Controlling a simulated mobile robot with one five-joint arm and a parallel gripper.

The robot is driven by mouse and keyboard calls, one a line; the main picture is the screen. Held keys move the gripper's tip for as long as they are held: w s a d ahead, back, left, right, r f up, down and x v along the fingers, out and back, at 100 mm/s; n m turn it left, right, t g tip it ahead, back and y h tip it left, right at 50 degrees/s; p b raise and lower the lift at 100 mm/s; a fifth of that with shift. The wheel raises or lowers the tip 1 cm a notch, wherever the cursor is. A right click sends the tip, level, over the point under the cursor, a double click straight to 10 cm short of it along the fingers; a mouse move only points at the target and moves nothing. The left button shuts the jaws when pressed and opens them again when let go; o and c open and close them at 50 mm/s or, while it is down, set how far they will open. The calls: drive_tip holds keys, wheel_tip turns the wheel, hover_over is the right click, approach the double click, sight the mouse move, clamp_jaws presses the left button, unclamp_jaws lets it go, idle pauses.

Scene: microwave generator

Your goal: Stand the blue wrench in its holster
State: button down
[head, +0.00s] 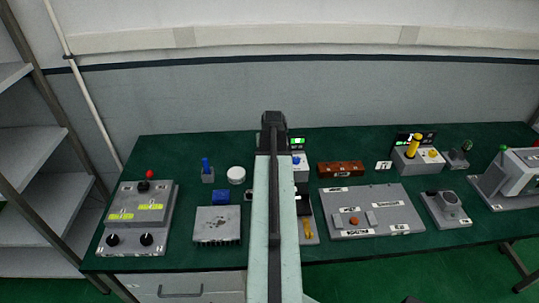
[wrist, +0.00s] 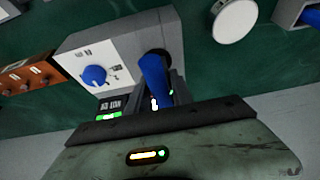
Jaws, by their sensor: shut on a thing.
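My gripper (wrist: 165,96) is shut on the blue wrench (wrist: 154,76), whose blue handle shows between the jaws in the wrist view. The handle's far end overlaps a dark round opening on a grey box (wrist: 112,48) with a blue knob; I cannot tell whether it sits in it. A small grey holder with an upright blue part (head: 207,170) stands at the left of the table in the head view, apart from my gripper, and looks like the holster. Part of it shows at the wrist view's top right corner (wrist: 304,13). In the head view my arm hides the gripper and wrench.
A white disc (head: 236,175) lies between the holder and my arm. A blue block (head: 221,196) and a grey finned plate (head: 217,226) lie in front. A grey panel (head: 370,208) and brown block (head: 341,168) are right of my arm. A yellow handle (head: 413,145) stands farther right.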

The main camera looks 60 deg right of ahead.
drive_tip(key=shift+f, duration=0.15)
drive_tip(key=c, duration=1)
unclamp_jaws()
drive_tip(key=shift+c, duration=0.2)
drive_tip(key=p+v, duration=0.7)
drive_tip(key=v, duration=0.1)
